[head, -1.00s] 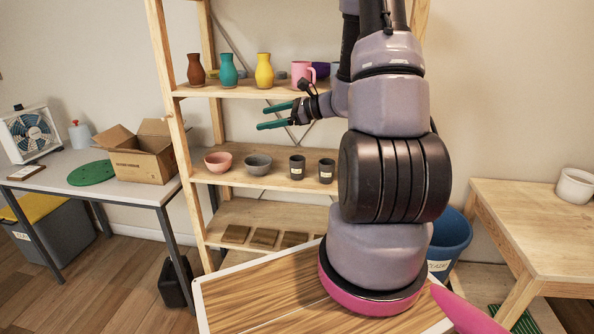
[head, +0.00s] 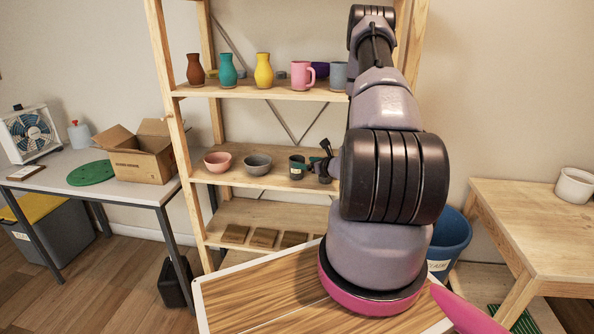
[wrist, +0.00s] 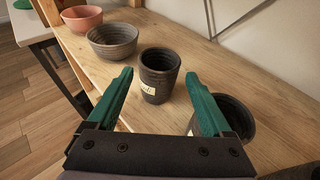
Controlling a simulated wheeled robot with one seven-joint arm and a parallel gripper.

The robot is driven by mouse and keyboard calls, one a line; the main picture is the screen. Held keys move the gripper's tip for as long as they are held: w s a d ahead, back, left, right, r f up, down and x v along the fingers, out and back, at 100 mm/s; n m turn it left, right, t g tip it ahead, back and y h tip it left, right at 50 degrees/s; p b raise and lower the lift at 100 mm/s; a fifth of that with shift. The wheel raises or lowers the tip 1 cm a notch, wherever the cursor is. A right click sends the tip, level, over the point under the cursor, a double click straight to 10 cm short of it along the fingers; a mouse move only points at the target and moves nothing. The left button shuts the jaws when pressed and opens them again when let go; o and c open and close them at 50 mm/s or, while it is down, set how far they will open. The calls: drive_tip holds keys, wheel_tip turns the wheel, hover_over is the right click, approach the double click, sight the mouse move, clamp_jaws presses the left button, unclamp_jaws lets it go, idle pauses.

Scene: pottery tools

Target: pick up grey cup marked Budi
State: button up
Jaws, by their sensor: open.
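Two dark grey cups stand on the middle shelf. My gripper (wrist: 158,76) is open and empty, with green fingers pointing at the left cup.
A grey bowl (head: 257,164) and a pink bowl (head: 218,161) stand left of the cups on the same shelf (head: 237,178). The shelf above holds vases (head: 264,72), a pink mug (head: 302,75) and a blue-grey cup (head: 338,76). Wooden blocks (head: 265,238) lie on the shelf below.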

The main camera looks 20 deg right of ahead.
sight(297, 160)
drive_tip(key=x, duration=0.6)
drive_tip(key=shift+w+a, duration=0.1)
drive_tip(key=shift+w, duration=0.05)
drive_tip(key=c, duration=1.2)
